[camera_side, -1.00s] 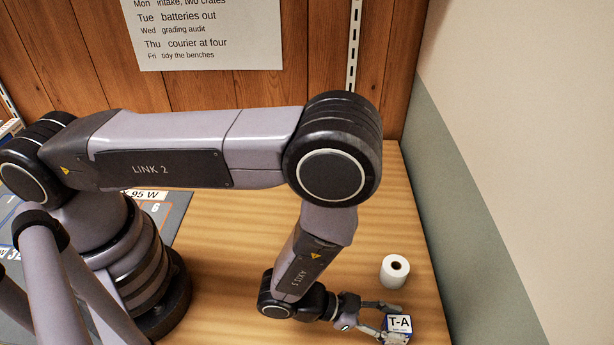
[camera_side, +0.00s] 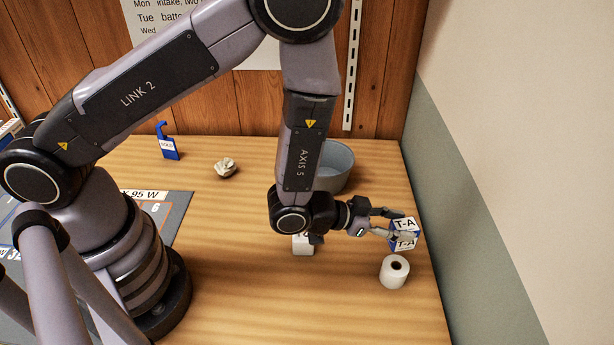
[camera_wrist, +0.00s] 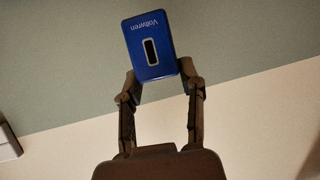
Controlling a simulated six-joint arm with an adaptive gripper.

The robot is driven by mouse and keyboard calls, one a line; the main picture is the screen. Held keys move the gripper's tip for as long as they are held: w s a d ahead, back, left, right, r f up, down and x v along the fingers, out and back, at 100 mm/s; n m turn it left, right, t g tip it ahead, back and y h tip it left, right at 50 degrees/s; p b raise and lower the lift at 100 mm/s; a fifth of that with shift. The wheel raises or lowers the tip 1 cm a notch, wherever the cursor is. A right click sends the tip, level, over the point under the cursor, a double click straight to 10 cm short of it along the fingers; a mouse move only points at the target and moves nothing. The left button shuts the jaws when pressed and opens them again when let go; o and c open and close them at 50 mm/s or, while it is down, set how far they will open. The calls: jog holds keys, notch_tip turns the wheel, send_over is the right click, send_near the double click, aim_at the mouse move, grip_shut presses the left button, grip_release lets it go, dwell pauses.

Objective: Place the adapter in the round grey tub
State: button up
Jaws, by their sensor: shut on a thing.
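The adapter, a small blue box with white "T-A" labels (camera_side: 404,241), is held between the fingers of my gripper (camera_side: 392,226). In the wrist view the adapter (camera_wrist: 149,48) shows a blue face with the word "Voltwren" and a dark slot. My gripper (camera_wrist: 160,82) is shut on its sides there. In the side view the adapter appears raised above the right part of the bench. The round grey tub (camera_side: 336,166) stands at the back of the bench, left of and behind my gripper. My arm hides its left part.
A white roll (camera_side: 394,272) stands below the adapter in the picture. A white labelled item (camera_side: 303,245) is partly hidden under my wrist. A crumpled pale lump (camera_side: 226,168) and a blue tagged piece (camera_side: 168,143) lie at the back left. The bench front is clear.

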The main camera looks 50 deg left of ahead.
jog(key=w+a+r+n+t+y, duration=0.1)
jog(key=w+a+n+y, duration=0.4)
jog(key=a, duration=0.7)
jog(key=w+a+r+n+t+y, duration=0.1)
jog(key=w+a+y, duration=0.1)
jog(key=w+a, duration=0.8)
jog(key=shift+n, duration=0.3)
jog(key=s+a+f, duration=0.1)
jog(key=f, duration=0.1)
jog(key=s+a+f, duration=0.1)
jog(key=f, duration=0.2)
jog(key=s+a+f, duration=0.1)
jog(key=a+f, duration=0.1)
jog(key=f, duration=0.1)
jog(key=shift+s+a+f, duration=0.1)
jog(key=shift+f, duration=0.2)
jog(key=shift+f, duration=0.4)
jog(key=o, duration=1.1)
jog(key=shift+c, duration=0.2)
